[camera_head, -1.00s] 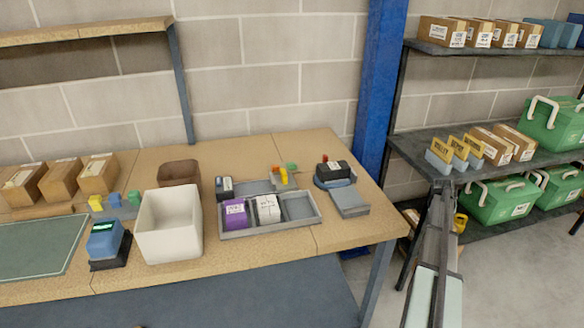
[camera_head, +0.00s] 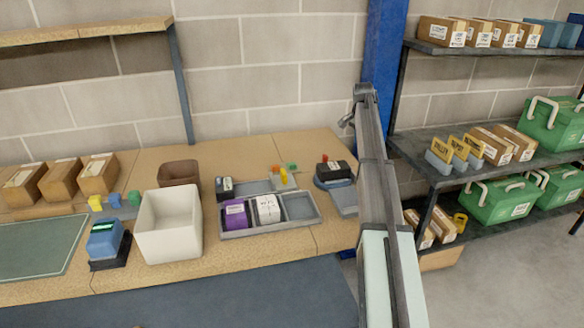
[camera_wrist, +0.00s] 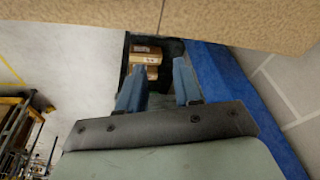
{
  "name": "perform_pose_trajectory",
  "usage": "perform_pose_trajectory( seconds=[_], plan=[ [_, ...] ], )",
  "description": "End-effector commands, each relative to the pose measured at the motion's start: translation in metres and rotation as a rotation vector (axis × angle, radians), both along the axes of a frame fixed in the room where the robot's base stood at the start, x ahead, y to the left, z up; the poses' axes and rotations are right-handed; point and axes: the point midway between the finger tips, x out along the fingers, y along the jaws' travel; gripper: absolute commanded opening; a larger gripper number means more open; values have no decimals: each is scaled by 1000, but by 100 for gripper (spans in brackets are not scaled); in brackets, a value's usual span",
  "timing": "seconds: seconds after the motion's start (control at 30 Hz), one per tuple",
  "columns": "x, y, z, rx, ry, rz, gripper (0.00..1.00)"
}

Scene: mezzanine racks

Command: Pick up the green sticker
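Two small green pieces could be the green sticker, and I cannot tell which from their size. One green piece (camera_head: 292,167) is at the back of the bench, near a yellow and a red-orange piece behind the divided tray (camera_head: 268,229). The other green piece (camera_head: 134,198) is at the left, beside a blue and a yellow piece. My gripper (camera_wrist: 160,70) is open, with nothing between its two blue fingers. In the head view, my arm's end is raised by the blue post, right of the bench items and apart from both green pieces.
The bench (camera_head: 280,255) holds a white bin (camera_head: 168,233), a brown bin (camera_head: 179,172), a blue device (camera_head: 104,240) and a black-topped device (camera_head: 332,171). The blue post (camera_head: 378,60) and dark shelving (camera_head: 440,165) stand close to my arm. The bench front is clear.

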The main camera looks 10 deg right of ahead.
Motion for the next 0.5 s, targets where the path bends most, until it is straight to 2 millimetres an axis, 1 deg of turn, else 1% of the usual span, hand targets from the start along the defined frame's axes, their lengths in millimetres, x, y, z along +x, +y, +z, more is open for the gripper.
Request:
perform_pose_trajectory(
  seconds=[0.03,0.07,0.1,0.17,0.2,0.27,0.3,0.4,0.5],
  plan=[
    [11,34,8,31,3,-31,34],
    [16,52,11,50,6,-56,34],
    [20,76,15,77,12,-88,34],
    [26,111,23,110,23,-136,34],
    [29,134,28,131,32,-166,34],
    [32,165,35,157,47,-210,34],
    [33,184,38,172,57,-235,34],
    [34,222,47,199,80,-290,34],
    [33,247,53,215,97,-328,34]
  ],
)
